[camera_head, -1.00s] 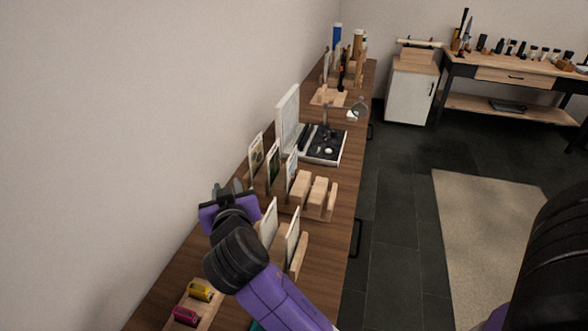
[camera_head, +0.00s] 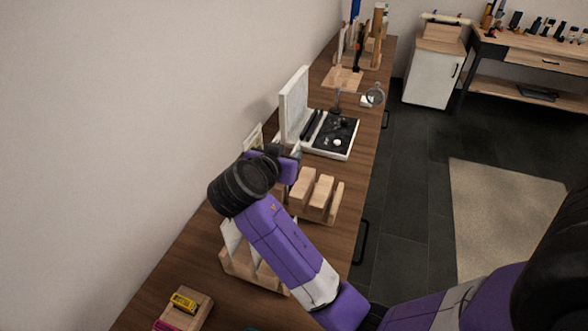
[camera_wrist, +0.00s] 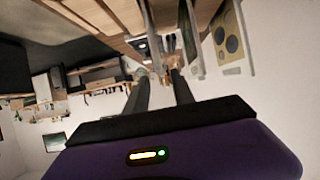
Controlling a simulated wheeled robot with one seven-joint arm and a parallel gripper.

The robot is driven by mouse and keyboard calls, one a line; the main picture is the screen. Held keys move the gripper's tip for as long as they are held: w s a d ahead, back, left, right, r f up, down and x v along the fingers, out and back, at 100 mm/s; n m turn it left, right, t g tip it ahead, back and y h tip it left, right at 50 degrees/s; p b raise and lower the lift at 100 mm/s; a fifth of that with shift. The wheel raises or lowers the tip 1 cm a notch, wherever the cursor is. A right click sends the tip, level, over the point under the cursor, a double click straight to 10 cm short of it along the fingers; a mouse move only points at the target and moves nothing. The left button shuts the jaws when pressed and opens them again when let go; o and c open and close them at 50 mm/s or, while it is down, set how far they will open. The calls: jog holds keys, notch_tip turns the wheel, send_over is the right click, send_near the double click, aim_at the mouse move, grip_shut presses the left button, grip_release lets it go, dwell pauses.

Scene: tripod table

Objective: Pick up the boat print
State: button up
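I cannot pick out the boat print for certain; its picture side does not show clearly. Thin prints stand upright in wooden racks on the long table. In the head view one print (camera_head: 253,137) shows partly behind my gripper (camera_head: 284,158), which hides the rest of that rack's prints. In the wrist view my gripper (camera_wrist: 158,75) is open, its two dark fingers apart. A pale print edge (camera_wrist: 151,42) lies ahead, in line with the gap. Another print (camera_wrist: 192,38) is right of it, and a tan print with dark round shapes (camera_wrist: 231,38) is further right. I see no contact.
A front rack (camera_head: 240,265) with prints stands below my arm. Wooden blocks (camera_head: 312,190) are right of my gripper. An open white case (camera_head: 335,150) and a magnifier (camera_head: 374,96) stand beyond. The wall runs close along the left. A small tray with spools (camera_head: 188,305) is near.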

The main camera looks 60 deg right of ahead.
jog(key=shift+p+x, duration=0.3)
jog(key=shift+x, duration=2.05)
jog(key=shift+a+f, duration=0.1)
grip_shut()
